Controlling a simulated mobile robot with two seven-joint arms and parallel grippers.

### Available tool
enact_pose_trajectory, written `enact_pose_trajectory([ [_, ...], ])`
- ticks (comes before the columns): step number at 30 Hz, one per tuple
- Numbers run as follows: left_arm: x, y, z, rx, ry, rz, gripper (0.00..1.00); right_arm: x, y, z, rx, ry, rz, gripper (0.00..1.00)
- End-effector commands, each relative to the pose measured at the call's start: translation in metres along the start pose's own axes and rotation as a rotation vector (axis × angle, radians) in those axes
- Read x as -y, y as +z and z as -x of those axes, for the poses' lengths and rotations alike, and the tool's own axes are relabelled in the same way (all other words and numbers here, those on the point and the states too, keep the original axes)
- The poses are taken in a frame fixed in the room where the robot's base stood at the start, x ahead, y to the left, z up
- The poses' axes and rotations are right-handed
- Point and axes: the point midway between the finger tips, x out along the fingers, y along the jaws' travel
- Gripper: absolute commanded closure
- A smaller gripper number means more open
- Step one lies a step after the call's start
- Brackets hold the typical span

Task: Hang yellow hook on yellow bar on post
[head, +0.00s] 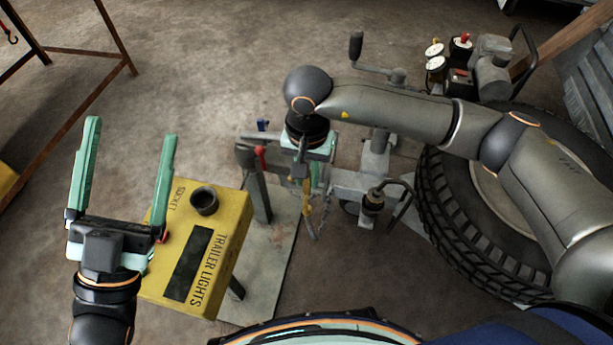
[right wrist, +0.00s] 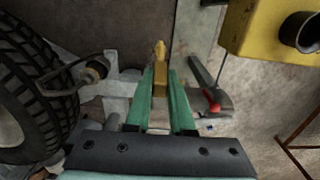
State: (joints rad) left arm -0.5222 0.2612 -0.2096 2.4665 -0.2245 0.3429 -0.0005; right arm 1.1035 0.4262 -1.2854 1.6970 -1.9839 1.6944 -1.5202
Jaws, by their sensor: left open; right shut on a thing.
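My right gripper (right wrist: 160,76) is shut on the yellow hook (right wrist: 160,64), which sticks out past the green fingertips in the right wrist view. In the head view the hook (head: 308,194) shows below that gripper, and a chain hangs under it. The arm and gripper hide part of the hook. A dark upright post (head: 258,188) stands just left of the hook, apart from it. I cannot make out the yellow bar with certainty. My left gripper (head: 131,130) is open and empty, over the floor at the left.
The yellow "TRAILER LIGHTS" box (head: 228,240) with a black socket stands near my left gripper. A red-handled lever (right wrist: 211,104) is beside the hook. A large tyre (head: 450,220) and a grey hitch frame (head: 350,183) lie to the right. Open floor is behind.

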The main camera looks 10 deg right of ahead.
Motion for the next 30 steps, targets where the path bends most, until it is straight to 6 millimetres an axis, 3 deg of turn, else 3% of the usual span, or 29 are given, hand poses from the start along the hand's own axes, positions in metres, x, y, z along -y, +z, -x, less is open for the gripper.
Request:
enact_pose_trajectory([
  [5,-0.001,-0.04,0.002,-0.175,0.014,-0.048,0.14,0.01,-0.035,-0.019,0.001,-0.001,-0.003,1.0],
  [9,-0.005,-0.03,0.007,-0.162,0.016,-0.031,0.14,0.015,-0.054,-0.046,0.003,0.0,-0.001,1.0],
  [13,-0.007,-0.026,0.009,-0.159,0.016,-0.021,0.14,0.018,-0.066,-0.058,0.002,0.0,0.001,1.0],
  [22,-0.01,-0.019,0.015,-0.155,0.017,-0.008,0.14,0.022,-0.082,-0.079,0.001,0.0,0.0,1.0],
  [25,-0.012,-0.015,0.018,-0.154,0.017,-0.002,0.14,0.021,-0.081,-0.095,0.002,0.0,0.003,1.0],
  [30,-0.012,-0.014,0.018,-0.153,0.018,0.005,0.14,0.021,-0.081,-0.102,0.0,-0.001,0.003,1.0],
])
